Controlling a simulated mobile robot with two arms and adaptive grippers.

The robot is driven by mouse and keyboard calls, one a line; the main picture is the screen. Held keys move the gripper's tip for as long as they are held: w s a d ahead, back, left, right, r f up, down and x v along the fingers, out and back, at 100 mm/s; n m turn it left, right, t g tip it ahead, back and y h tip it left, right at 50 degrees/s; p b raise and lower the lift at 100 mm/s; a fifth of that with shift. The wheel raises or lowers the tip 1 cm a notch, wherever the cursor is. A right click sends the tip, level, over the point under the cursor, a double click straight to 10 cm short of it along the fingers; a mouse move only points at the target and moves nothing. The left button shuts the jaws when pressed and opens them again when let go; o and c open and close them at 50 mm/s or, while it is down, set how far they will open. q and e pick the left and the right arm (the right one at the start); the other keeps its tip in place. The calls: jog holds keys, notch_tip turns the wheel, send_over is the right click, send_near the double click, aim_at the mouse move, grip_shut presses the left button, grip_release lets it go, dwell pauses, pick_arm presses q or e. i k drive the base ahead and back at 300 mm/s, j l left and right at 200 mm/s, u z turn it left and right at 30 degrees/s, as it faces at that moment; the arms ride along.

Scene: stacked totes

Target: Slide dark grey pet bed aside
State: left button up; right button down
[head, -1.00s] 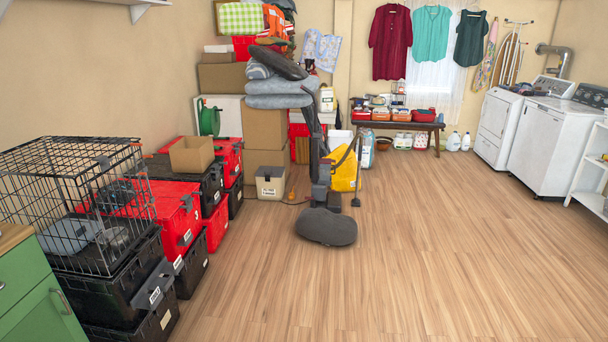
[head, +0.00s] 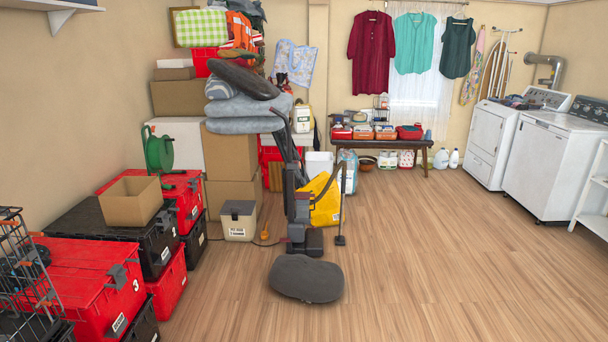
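A dark grey oval pet bed (head: 307,278) lies flat on the wood floor in the lower middle of the head view. It is just in front of an upright vacuum cleaner (head: 297,190); I cannot tell whether they touch. Another dark round cushion (head: 242,78) rests tilted on top of a stack of grey-blue cushions (head: 244,114) behind the vacuum. Neither of my grippers shows in the head view.
Red and black totes (head: 102,282) line the left wall, with an open cardboard box (head: 132,202) on top. A wire cage (head: 17,265) stands at lower left. A beige bin (head: 239,220) and a yellow bag (head: 322,200) flank the vacuum. Floor to the right is clear.

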aim_at(303, 277)
jog(key=i, duration=1.7)
